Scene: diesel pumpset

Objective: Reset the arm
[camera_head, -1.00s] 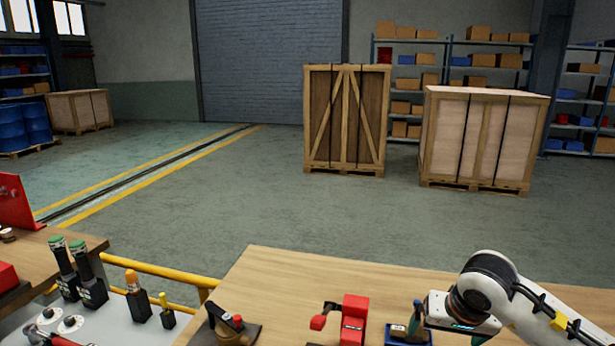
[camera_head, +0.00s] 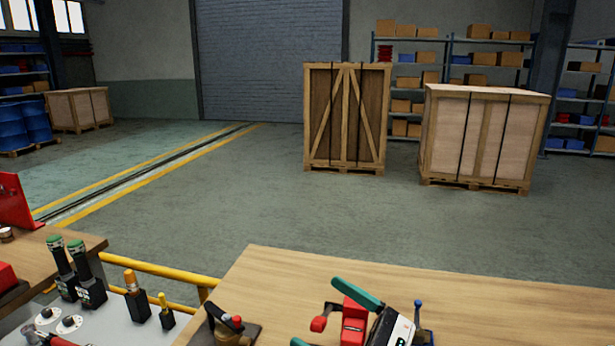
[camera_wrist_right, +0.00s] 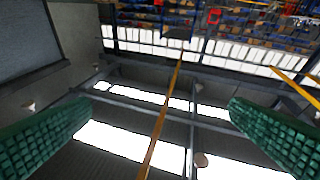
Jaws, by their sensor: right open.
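My right gripper (camera_head: 316,311) is at the bottom of the head view, over the wooden table (camera_head: 275,262). Its two green fingers are spread wide apart, and its black and white body is cut by the lower edge. In the right wrist view the green fingers of the gripper (camera_wrist_right: 160,112) stand at either side with nothing between them. Behind them are the roof beams and bright skylights. My left gripper is not in view.
A red device (camera_head: 354,318) and a small dark fixture (camera_head: 238,325) stand on the table close to the right gripper. A blue-topped part (camera_head: 418,305) is just right of it. Left are a panel with levers (camera_head: 137,305) and a yellow rail (camera_head: 160,269). Crates (camera_head: 345,118) stand far back.

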